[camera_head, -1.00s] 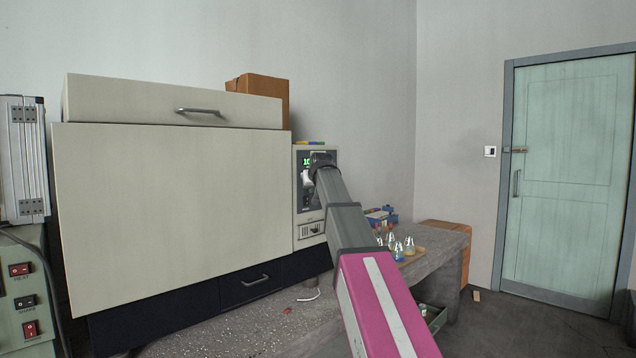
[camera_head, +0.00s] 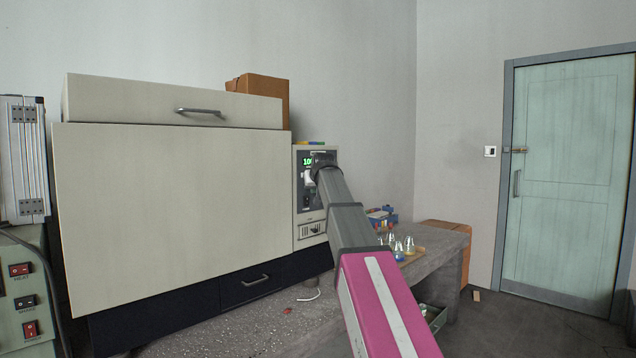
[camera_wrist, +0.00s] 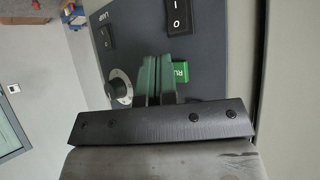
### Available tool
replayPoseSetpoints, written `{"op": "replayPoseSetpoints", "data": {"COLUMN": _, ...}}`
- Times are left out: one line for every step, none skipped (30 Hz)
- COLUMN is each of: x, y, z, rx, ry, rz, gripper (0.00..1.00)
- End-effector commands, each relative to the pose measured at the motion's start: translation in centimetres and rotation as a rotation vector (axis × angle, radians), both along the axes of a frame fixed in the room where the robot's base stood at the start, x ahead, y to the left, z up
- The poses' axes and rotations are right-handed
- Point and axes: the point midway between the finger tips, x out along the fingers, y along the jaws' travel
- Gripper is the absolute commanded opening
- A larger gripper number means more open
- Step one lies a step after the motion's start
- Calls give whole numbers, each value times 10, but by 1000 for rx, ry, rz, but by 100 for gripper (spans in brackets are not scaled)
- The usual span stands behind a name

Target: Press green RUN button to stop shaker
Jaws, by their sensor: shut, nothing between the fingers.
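The green RUN button (camera_wrist: 181,72) shows in the wrist view on a dark control panel (camera_wrist: 215,50). Its visible part lies just right of my fingertips, and the fingers cover some of it. My gripper (camera_wrist: 156,62) is shut and empty, with its greenish fingers side by side close to the panel. I cannot tell whether the fingers touch the button. In the head view the large cream shaker cabinet (camera_head: 175,215) has its control panel (camera_head: 305,190) at the right end, with a green lit display (camera_head: 308,162). My arm hides the button there.
In the wrist view a round knob (camera_wrist: 119,87) sits left of my fingers, and a black rocker switch (camera_wrist: 178,14) is above. In the head view flasks (camera_head: 408,246) stand on the bench right of my arm. A grey metal case (camera_head: 22,160) is at far left.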

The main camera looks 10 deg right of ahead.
Motion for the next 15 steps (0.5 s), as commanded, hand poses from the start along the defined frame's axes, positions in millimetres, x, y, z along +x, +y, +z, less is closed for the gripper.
{"op": "replayPoseSetpoints", "data": {"x": 0, "y": 0, "z": 0, "rx": 0, "ry": 0, "rz": 0, "gripper": 0}}
{"op": "replayPoseSetpoints", "data": {"x": 0, "y": 0, "z": 0, "rx": 0, "ry": 0, "rz": 0, "gripper": 0}}
{"op": "replayPoseSetpoints", "data": {"x": -1, "y": -1, "z": 0, "rx": 0, "ry": 0, "rz": 0, "gripper": 0}}
{"op": "replayPoseSetpoints", "data": {"x": -2, "y": -1, "z": 0, "rx": 0, "ry": 0, "rz": 0, "gripper": 0}}
{"op": "replayPoseSetpoints", "data": {"x": -3, "y": -2, "z": 0, "rx": 0, "ry": 0, "rz": 0, "gripper": 0}}
{"op": "replayPoseSetpoints", "data": {"x": -4, "y": -3, "z": 0, "rx": -1, "ry": 0, "rz": -1, "gripper": 0}}
{"op": "replayPoseSetpoints", "data": {"x": -6, "y": -4, "z": 0, "rx": -1, "ry": 0, "rz": -1, "gripper": 0}}
{"op": "replayPoseSetpoints", "data": {"x": -8, "y": -6, "z": 0, "rx": -1, "ry": 0, "rz": -1, "gripper": 0}}
{"op": "replayPoseSetpoints", "data": {"x": -11, "y": -8, "z": -1, "rx": 0, "ry": 0, "rz": -1, "gripper": 0}}
{"op": "replayPoseSetpoints", "data": {"x": -13, "y": -9, "z": -1, "rx": 0, "ry": 0, "rz": -1, "gripper": 0}}
{"op": "replayPoseSetpoints", "data": {"x": -15, "y": -11, "z": -1, "rx": 0, "ry": 0, "rz": -1, "gripper": 0}}
{"op": "replayPoseSetpoints", "data": {"x": -18, "y": -13, "z": -1, "rx": 0, "ry": 0, "rz": -1, "gripper": 0}}
{"op": "replayPoseSetpoints", "data": {"x": -20, "y": -15, "z": -1, "rx": 0, "ry": 0, "rz": -1, "gripper": 0}}
{"op": "replayPoseSetpoints", "data": {"x": -22, "y": -16, "z": -1, "rx": 0, "ry": 0, "rz": -2, "gripper": 0}}
{"op": "replayPoseSetpoints", "data": {"x": -25, "y": -18, "z": -1, "rx": 0, "ry": 0, "rz": -2, "gripper": 0}}
